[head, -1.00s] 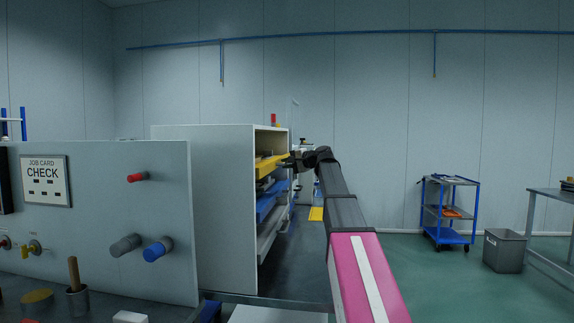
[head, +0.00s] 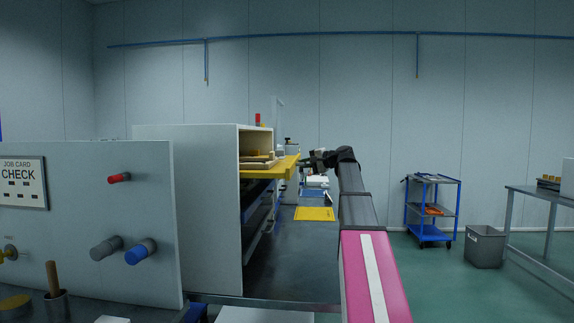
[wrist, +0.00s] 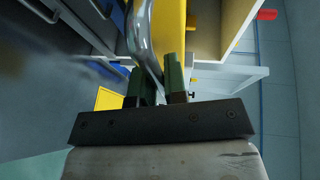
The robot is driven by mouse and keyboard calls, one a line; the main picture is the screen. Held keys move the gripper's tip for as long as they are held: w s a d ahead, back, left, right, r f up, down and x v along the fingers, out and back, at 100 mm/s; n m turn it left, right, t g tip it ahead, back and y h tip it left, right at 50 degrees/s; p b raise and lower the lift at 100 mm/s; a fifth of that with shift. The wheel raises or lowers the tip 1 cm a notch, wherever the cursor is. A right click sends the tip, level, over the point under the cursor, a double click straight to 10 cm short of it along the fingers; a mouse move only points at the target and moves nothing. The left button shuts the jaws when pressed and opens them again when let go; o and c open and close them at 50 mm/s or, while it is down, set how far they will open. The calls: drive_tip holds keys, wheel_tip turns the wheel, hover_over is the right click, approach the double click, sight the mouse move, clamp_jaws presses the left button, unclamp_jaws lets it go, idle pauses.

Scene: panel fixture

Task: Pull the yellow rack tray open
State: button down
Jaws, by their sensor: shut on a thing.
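The yellow tray (head: 280,171) is the upper tray of the light grey rack (head: 190,205) and sticks out of its open front, to the right. Flat pieces lie on it. In the wrist view the yellow tray (wrist: 169,32) runs away from my fingers, with a curved grey metal handle (wrist: 141,42) beside it. My gripper (head: 312,161) is at the tray's outer end. In the wrist view its green fingers (wrist: 161,78) are shut on the handle; the exact contact is partly hidden.
Lower trays in the rack are in shadow. A panel with knobs (head: 95,225) stands at the left front. A yellow mat (head: 315,214) lies on the dark bench (head: 300,265). A blue cart (head: 432,210) and grey bin (head: 485,246) stand on the open floor at the right.

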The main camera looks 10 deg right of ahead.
drive_tip(key=s+d, duration=0.2)
drive_tip(key=d, duration=0.5)
drive_tip(key=s+d, duration=0.2)
drive_tip(key=d, duration=0.5)
drive_tip(key=shift+s+d, duration=0.15)
drive_tip(key=shift+s, duration=0.2)
drive_tip(key=c, duration=1.2)
unclamp_jaws()
drive_tip(key=v, duration=1)
drive_tip(key=shift+s+d, duration=0.3)
drive_tip(key=shift+d, duration=0.1)
